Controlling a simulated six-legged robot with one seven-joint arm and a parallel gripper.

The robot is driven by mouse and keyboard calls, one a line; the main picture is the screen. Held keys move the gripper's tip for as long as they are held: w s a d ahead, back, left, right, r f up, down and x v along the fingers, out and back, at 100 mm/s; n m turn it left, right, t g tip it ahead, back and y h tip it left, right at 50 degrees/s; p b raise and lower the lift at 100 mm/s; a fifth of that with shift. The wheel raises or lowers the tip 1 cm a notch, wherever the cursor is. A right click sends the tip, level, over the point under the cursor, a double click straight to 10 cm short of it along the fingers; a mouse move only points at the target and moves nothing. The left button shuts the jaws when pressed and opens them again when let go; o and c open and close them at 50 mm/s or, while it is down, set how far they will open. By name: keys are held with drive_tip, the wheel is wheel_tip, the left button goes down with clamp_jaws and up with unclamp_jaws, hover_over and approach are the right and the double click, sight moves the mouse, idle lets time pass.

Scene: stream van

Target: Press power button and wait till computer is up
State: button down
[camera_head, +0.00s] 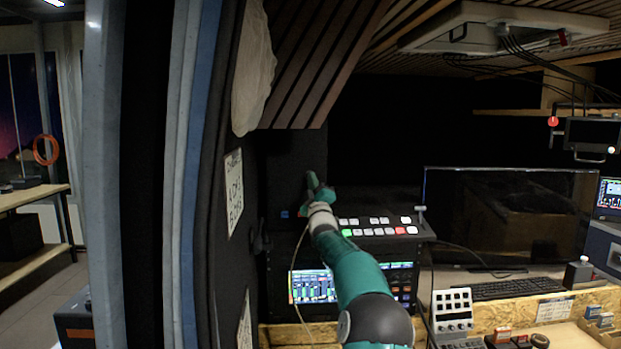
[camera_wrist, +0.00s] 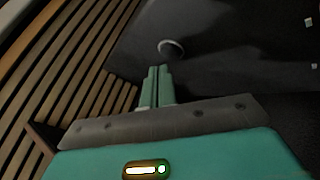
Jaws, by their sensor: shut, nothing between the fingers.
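My gripper (camera_head: 313,180) is raised above the rack unit with lit buttons, in front of a dark panel. In the wrist view its two green fingers (camera_wrist: 156,86) are together, with nothing between them. A round, pale-rimmed button-like piece (camera_wrist: 171,48) is on a dark surface just beyond the fingertips; whether they touch it I cannot tell. It looks like the power button, but no marking is readable. In the head view I cannot make it out near my gripper. The large monitor (camera_head: 510,215) at the right is dark, with only faint reflections.
A rack unit with lit buttons (camera_head: 375,228) and a lit screen (camera_head: 314,287) are beside my arm. A thin cable hangs left of it. A keyboard (camera_head: 515,288), a small keypad (camera_head: 453,308) and a bottle (camera_head: 578,272) are on the desk. Wooden slats hang above.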

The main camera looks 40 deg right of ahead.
drive_tip(key=shift+w+d, duration=0.1)
drive_tip(key=shift+w+d, duration=0.2)
drive_tip(key=shift+w, duration=0.05)
drive_tip(key=shift+w+d, duration=0.25)
drive_tip(key=shift+w, duration=0.05)
idle(1.0)
drive_tip(key=shift+s+a, duration=0.5)
drive_tip(key=shift+s, duration=0.15)
drive_tip(key=s+a, duration=0.3)
drive_tip(key=shift+s+a, duration=0.1)
drive_tip(key=shift+s, duration=0.3)
idle(0.4)
drive_tip(key=shift+s, duration=0.15)
idle(0.7)
